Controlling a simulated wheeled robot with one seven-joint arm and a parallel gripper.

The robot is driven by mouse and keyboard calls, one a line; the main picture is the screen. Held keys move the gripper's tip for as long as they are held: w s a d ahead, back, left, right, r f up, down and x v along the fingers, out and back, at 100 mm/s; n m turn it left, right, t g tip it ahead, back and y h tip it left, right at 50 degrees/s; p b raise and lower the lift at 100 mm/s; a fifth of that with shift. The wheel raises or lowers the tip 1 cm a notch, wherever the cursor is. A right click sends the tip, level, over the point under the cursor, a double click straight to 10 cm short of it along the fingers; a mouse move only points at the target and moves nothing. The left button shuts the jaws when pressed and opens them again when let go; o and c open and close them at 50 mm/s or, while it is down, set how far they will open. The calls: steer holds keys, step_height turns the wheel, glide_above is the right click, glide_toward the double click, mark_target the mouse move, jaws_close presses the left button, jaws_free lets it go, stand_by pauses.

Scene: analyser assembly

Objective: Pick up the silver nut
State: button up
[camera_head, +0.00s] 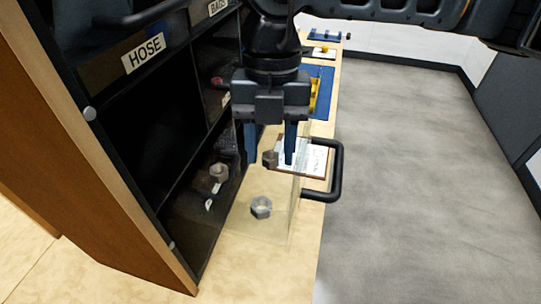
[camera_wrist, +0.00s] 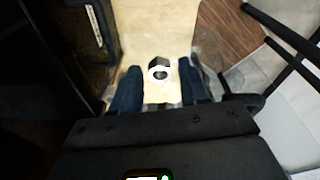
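The silver nut (camera_head: 261,207) is a grey hexagon with a hole. It lies in a clear, see-through bin (camera_head: 285,222) that stands out from the dark cabinet over pale wood. My gripper (camera_head: 270,158) points down, its two blue fingers apart with a gap between them. In the wrist view the nut (camera_wrist: 160,69) shows in line with the gap between the fingertips (camera_wrist: 159,72), and nothing is seen gripped. Two more nut-like shapes show in the head view, one by the fingers and one at the cabinet; I cannot tell whether they are reflections.
A black handle (camera_head: 337,170) sticks out on the bin's right side, close to my gripper. The dark cabinet (camera_head: 135,125) with a HOSE label (camera_head: 144,53) stands to the left. A blue mat (camera_head: 322,95) lies farther back. Grey floor (camera_head: 420,180) is open at right.

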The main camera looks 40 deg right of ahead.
jaws_close()
steer(key=shift+r, duration=0.1)
